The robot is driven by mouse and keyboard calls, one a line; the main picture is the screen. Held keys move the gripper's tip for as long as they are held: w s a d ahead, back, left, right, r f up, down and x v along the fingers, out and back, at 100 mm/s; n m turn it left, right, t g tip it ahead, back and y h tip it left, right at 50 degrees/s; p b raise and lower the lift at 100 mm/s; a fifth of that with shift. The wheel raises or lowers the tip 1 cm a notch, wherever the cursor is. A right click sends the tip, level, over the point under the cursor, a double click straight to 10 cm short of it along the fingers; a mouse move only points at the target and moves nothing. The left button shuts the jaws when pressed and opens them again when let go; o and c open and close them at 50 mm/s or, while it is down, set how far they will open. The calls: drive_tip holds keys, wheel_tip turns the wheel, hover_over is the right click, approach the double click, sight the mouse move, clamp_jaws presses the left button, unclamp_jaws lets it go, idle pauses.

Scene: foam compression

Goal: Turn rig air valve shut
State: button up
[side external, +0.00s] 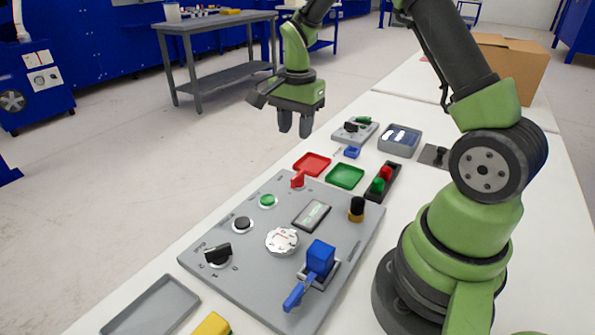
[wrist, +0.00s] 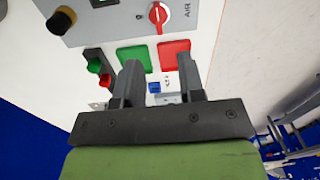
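The air valve is a red knob on a white disc at the far edge of the grey control panel (side external: 340,222). The knob (side external: 298,180) also shows near the top of the wrist view (wrist: 158,15), beside the letters AIR and a 0 mark. Its handle stands roughly upright in that view. My gripper (side external: 295,124) hangs in the air beyond the panel's far edge, well above the table and apart from the valve. Its two fingers (wrist: 160,75) are spread with nothing between them.
Red tray (side external: 312,164) and green tray (side external: 345,176) lie just beyond the panel. A holder with green and red cylinders (side external: 382,182) stands at right. A blue lever (side external: 305,285), a black knob (side external: 217,254) and a round dial (side external: 282,240) rise from the panel.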

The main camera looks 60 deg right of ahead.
sight(298, 174)
drive_tip(key=shift+m, duration=0.3)
drive_tip(key=f, duration=0.8)
drive_tip(key=d+f, duration=0.1)
drive_tip(key=f, duration=0.3)
drive_tip(key=shift+c, duration=0.2)
drive_tip(key=shift+r, duration=0.1)
clamp_jaws()
